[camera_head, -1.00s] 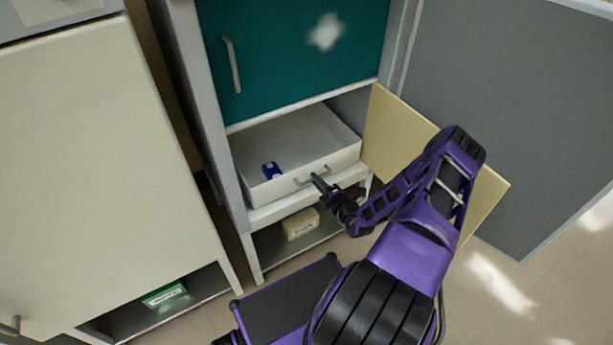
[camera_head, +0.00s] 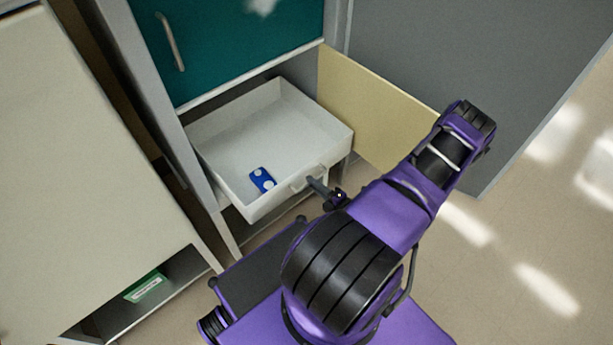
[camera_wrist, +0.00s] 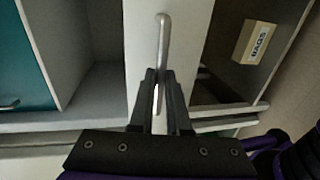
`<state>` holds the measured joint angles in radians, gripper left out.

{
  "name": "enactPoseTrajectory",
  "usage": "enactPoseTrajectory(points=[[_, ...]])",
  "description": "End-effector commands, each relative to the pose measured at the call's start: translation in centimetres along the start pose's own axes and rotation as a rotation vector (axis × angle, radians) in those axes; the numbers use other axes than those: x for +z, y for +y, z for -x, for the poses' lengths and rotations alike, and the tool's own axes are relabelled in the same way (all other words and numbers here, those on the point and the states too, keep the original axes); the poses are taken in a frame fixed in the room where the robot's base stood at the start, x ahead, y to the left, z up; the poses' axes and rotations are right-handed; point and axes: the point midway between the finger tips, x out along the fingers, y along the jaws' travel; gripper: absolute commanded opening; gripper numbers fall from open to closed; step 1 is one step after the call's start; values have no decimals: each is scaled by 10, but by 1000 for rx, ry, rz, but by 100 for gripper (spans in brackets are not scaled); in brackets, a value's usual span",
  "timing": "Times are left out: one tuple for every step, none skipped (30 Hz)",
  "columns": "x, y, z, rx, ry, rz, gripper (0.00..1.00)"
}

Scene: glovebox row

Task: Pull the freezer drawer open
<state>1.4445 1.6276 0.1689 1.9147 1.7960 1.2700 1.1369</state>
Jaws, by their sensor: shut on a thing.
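The white freezer drawer (camera_head: 240,200) is pulled well out of the cabinet below the teal door, and its inside shows from above. A blue item with white spots (camera_head: 262,180) lies in it near the front. My gripper (camera_head: 311,182) is at the drawer's front. In the wrist view my gripper (camera_wrist: 161,98) is shut on the drawer handle (camera_wrist: 163,40), a pale bar on the white drawer front (camera_wrist: 195,50). My arm hides part of the floor right of the drawer.
A cream door panel (camera_head: 370,110) stands open right of the drawer. The teal door (camera_head: 225,40) above is closed. A box marked BAGS (camera_wrist: 254,42) sits on a shelf. A green box (camera_head: 145,287) sits low in the left cabinet. Floor at right is clear.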

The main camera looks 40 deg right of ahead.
Motion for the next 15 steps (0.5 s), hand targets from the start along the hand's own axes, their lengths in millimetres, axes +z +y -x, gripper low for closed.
enactPoseTrajectory(points=[[0,0,3,0,0,0,0],[0,-1,4,0,0,1,0],[0,-1,4,0,0,1,0],[0,-1,5,0,0,1,0],[0,-1,5,0,1,1,0],[0,-1,5,0,1,1,0],[0,-1,6,0,1,1,0],[0,-1,6,0,1,1,0],[0,-1,5,0,1,1,0],[0,-1,5,0,1,1,0],[0,-1,5,0,1,1,0],[0,-1,5,0,0,1,0],[0,-1,5,0,0,1,0],[0,-1,5,0,0,1,0],[0,-1,5,0,0,1,20]])
